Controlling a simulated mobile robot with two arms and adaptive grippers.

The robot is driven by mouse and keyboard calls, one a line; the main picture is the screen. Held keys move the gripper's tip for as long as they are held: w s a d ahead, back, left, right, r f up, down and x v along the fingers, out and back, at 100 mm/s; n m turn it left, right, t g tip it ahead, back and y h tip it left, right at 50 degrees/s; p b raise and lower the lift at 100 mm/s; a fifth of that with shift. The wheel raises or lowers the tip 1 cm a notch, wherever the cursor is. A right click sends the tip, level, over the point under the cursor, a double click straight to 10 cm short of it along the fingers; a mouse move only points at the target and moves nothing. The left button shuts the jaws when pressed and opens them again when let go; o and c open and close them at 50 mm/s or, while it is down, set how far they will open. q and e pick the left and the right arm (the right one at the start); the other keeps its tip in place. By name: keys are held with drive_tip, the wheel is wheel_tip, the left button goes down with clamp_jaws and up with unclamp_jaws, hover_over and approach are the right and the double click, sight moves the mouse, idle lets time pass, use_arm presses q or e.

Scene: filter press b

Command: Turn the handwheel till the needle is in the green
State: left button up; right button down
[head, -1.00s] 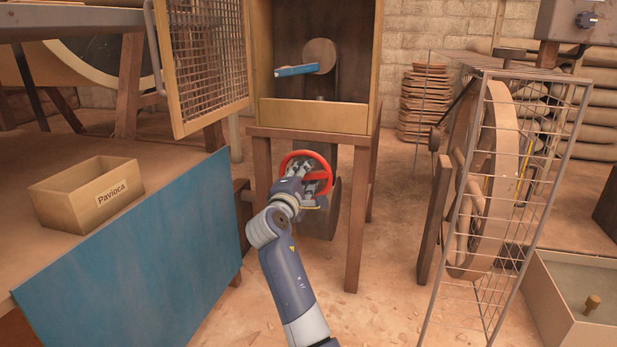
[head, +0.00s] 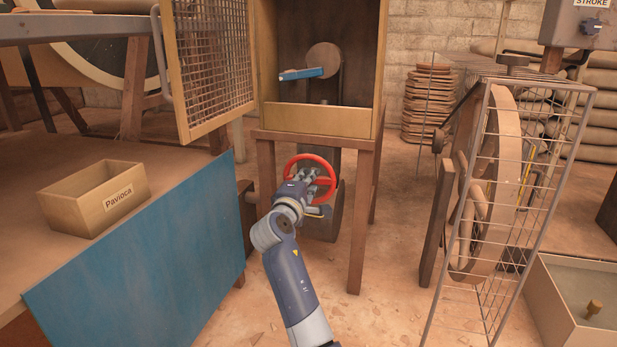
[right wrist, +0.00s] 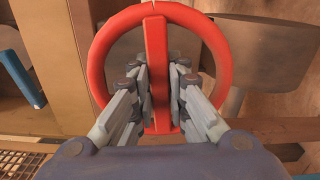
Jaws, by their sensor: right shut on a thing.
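The red handwheel (head: 310,156) is below the wooden press cabinet, between its legs. My right gripper (head: 318,182) is at the wheel, its arm reaching up from the bottom of the head view. In the right wrist view, the wheel (right wrist: 97,50) is a ring with a straight red bar across its middle. The right gripper's fingers (right wrist: 158,85) are shut on that bar, one on each side. No gauge or needle can be made out in either view. My left gripper is not in view.
The press cabinet (head: 318,122) stands open, its mesh door (head: 212,60) swung left. A blue-fronted bench with a box labelled Pavioca (head: 95,200) is at left. A wire cage (head: 480,215) around a large wheel stands at right. Bare floor lies between.

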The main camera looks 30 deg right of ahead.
drive_tip(key=m+p, duration=0.1)
drive_tip(key=m, duration=0.4)
drive_tip(key=m+b, duration=0.1)
drive_tip(key=m, duration=0.5)
drive_tip(key=shift+d+m, duration=0.1)
drive_tip(key=shift+m, duration=0.3)
idle(0.3)
drive_tip(key=c, duration=1.6)
unclamp_jaws()
drive_tip(key=shift+o, duration=0.2)
drive_tip(key=shift+r, duration=0.1)
wheel_tip(320, 180, up, 10)
drive_tip(key=shift+f, duration=0.1)
